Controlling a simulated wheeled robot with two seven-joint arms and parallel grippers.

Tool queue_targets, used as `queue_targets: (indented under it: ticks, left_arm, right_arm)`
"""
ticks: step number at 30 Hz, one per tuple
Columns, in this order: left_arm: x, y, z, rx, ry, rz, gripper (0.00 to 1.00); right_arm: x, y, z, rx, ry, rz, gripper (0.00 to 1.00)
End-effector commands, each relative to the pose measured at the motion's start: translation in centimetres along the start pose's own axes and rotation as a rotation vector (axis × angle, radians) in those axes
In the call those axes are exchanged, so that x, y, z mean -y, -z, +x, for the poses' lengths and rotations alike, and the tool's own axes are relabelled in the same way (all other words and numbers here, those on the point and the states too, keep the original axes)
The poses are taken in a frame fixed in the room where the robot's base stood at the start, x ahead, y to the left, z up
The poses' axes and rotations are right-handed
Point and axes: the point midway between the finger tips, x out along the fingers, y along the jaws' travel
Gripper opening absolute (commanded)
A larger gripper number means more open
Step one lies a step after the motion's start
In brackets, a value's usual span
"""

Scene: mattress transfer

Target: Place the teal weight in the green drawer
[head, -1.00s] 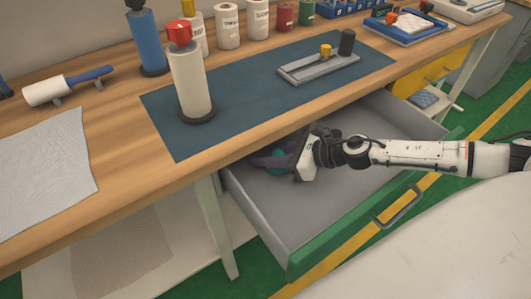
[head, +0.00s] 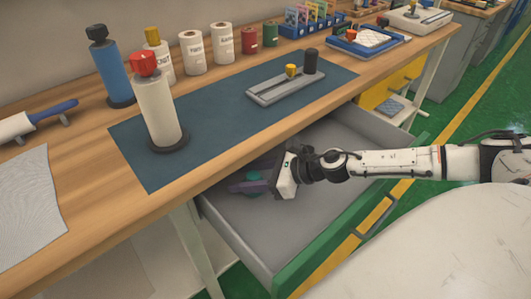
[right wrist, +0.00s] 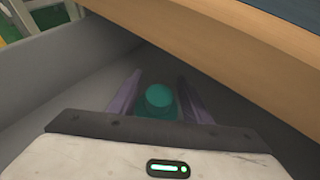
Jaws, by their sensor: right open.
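The teal weight (right wrist: 160,101) is in the open green drawer (head: 330,243), low near its floor and between the fingers of my right gripper (right wrist: 160,98). In the head view the weight (head: 254,176) is partly hidden by the gripper. My right gripper (head: 250,181) is open, with a purple finger on each side of the weight and a gap visible at both sides in the right wrist view. I cannot tell whether the weight touches the drawer floor. My left gripper is not in view.
The wooden table edge (head: 205,175) overhangs the back of the drawer, close to my right gripper. A blue mat (head: 215,130) on the table holds a white roll on a stand (head: 158,110) and a grey fixture (head: 285,88). The drawer's right part is empty.

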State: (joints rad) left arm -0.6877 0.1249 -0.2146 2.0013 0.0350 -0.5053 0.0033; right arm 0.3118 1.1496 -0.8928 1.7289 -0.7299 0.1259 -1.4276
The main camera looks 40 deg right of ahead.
Motion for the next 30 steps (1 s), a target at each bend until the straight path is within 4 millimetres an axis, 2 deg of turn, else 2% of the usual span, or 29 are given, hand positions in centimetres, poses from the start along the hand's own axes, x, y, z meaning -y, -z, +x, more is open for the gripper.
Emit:
queue_targets:
  ticks: [4, 12, 26, 30]
  left_arm:
    - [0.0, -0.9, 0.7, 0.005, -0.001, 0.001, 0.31]
    - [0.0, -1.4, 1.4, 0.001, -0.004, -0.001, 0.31]
    - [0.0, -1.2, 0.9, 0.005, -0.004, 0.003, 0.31]
    - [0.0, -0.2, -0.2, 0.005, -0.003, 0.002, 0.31]
  right_arm:
    - [-0.2, 0.5, -2.2, -0.007, -0.004, -0.002, 0.45]
    - [-0.2, 0.5, -5.0, -0.007, -0.004, -0.004, 0.45]
    - [-0.2, 0.2, -8.1, -0.005, -0.004, -0.001, 0.45]
    - [-0.2, -0.3, -9.4, -0.002, -0.005, 0.003, 0.45]
